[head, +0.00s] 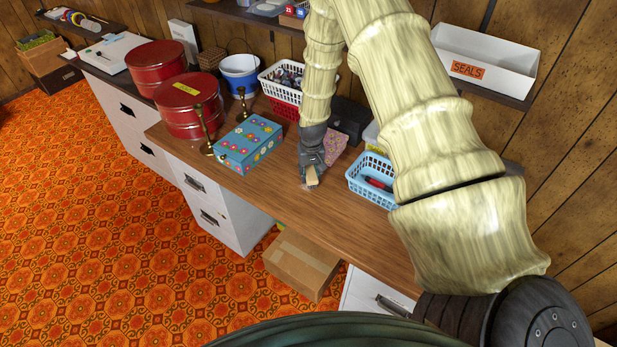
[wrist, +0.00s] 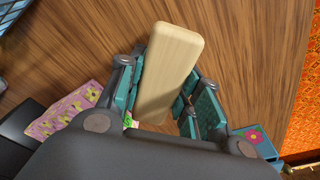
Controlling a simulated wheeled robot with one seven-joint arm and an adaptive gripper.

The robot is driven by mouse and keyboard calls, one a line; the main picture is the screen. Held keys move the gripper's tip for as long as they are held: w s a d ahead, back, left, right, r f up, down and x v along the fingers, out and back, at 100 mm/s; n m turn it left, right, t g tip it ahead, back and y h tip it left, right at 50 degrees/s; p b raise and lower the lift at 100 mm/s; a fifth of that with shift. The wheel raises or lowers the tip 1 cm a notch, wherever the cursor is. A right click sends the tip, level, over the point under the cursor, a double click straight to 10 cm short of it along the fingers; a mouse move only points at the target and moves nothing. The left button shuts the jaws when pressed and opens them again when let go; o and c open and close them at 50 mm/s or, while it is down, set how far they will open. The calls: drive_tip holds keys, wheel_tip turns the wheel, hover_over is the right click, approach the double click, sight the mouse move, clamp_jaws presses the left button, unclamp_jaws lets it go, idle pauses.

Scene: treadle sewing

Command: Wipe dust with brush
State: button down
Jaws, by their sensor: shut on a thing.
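My gripper (head: 313,178) is low over the wooden desktop (head: 305,207), right of the blue flowered box (head: 249,143). It is shut on a pale wooden block-shaped brush (wrist: 172,65), which lies between the teal finger pads in the wrist view. The brush also shows as a small tan end at the gripper tip in the head view (head: 312,176). Its bristles are mostly hidden, and I cannot tell whether they touch the desktop. No dust stands out clearly on the wood in either view.
A light-blue basket (head: 371,187) with a red item stands right of the gripper. Brass candlesticks (head: 206,133) and red tins (head: 190,104) stand at left. The desktop in front of the gripper is clear.

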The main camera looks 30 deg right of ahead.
sight(310, 170)
wheel_tip(310, 170, up, 3)
drive_tip(key=shift+s+r+p, duration=0.1)
drive_tip(key=shift+r+p, duration=0.05)
drive_tip(key=shift+p, duration=0.5)
drive_tip(key=shift+r+p, duration=0.4)
drive_tip(key=shift+r, duration=0.15)
drive_tip(key=shift+r+p, duration=0.45)
drive_tip(key=shift+r, duration=0.6)
drive_tip(key=shift+f, duration=0.1)
